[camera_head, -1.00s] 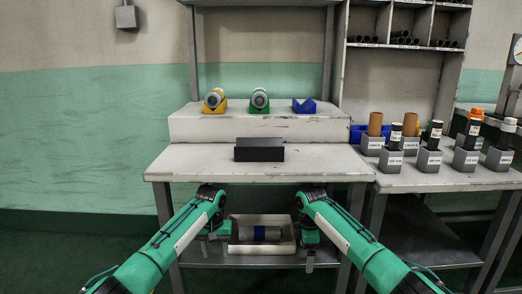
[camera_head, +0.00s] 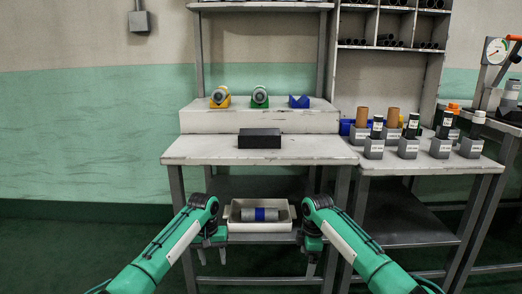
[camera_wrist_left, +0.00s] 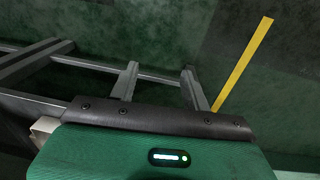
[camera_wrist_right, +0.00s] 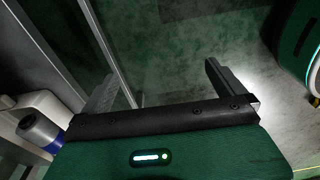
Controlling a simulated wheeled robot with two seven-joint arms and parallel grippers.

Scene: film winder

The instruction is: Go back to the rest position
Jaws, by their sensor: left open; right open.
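In the head view my left gripper (camera_head: 212,255) hangs in front of the workbench, just left of a white tray (camera_head: 258,228). It is open and empty, and its two separate fingers also show in the left wrist view (camera_wrist_left: 160,85). My right gripper (camera_head: 312,256) hangs just right of the tray in the picture. Its fingers are apart with nothing between them in the right wrist view (camera_wrist_right: 157,88). A grey roll with a blue band (camera_head: 248,214) lies in the tray and also shows at the left edge of the right wrist view (camera_wrist_right: 38,132).
The workbench (camera_head: 205,152) carries a black block (camera_head: 259,139). On its raised step are a yellow holder (camera_head: 220,102) and a green holder (camera_head: 260,103), each with a roll, and a blue holder (camera_head: 299,102). A side table (camera_head: 430,176) bears several grey labelled stands. Floor at left is clear.

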